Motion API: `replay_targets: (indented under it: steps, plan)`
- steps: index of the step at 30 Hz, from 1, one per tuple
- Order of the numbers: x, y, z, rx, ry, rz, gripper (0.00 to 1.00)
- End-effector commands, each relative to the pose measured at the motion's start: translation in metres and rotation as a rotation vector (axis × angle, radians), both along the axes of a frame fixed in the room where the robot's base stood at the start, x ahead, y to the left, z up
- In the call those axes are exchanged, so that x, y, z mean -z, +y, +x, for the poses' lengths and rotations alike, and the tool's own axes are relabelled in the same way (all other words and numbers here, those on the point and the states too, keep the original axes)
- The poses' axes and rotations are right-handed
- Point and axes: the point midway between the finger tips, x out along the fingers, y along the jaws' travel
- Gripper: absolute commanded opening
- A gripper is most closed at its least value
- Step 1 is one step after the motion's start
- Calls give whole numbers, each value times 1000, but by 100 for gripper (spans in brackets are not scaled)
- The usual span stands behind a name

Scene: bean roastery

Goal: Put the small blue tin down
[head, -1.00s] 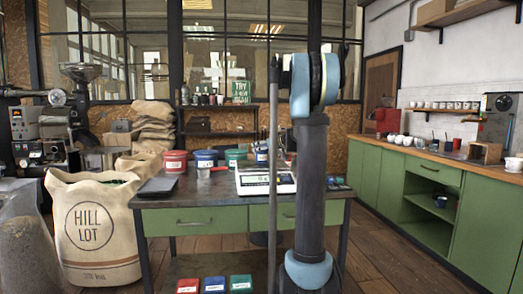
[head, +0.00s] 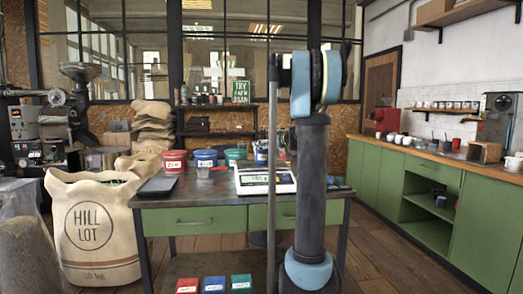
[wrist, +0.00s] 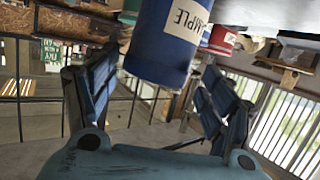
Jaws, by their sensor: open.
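The small blue tin with a white "SAMPLE" label (wrist: 165,45) is large in the wrist view, its far end cut off by the top edge. In the head view a blue tin (head: 261,151) shows at the white scale (head: 250,182), partly hidden by my arm. I cannot tell there whether it rests on the scale. My gripper (wrist: 157,72) is open, one finger on each side of the tin in the wrist view, with visible gaps. In the head view the gripper is mostly hidden behind my arm.
The table (head: 215,195) also holds a red tin (head: 175,161), a larger blue tin (head: 206,159), a green tin (head: 235,156) and a dark flat device (head: 158,186). Some bare tabletop lies in front of the tins. A sack (head: 95,235) stands at the left.

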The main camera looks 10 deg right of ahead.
Motion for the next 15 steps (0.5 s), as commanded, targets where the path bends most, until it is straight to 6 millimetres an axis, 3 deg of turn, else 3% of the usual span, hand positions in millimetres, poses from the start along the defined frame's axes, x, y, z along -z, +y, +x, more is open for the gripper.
replay_targets:
  steps: [9, 15]
  plan:
    - [-18, -32, -50, 2, 0, 0, 76]
    - [-25, -46, -71, 1, 0, 1, 76]
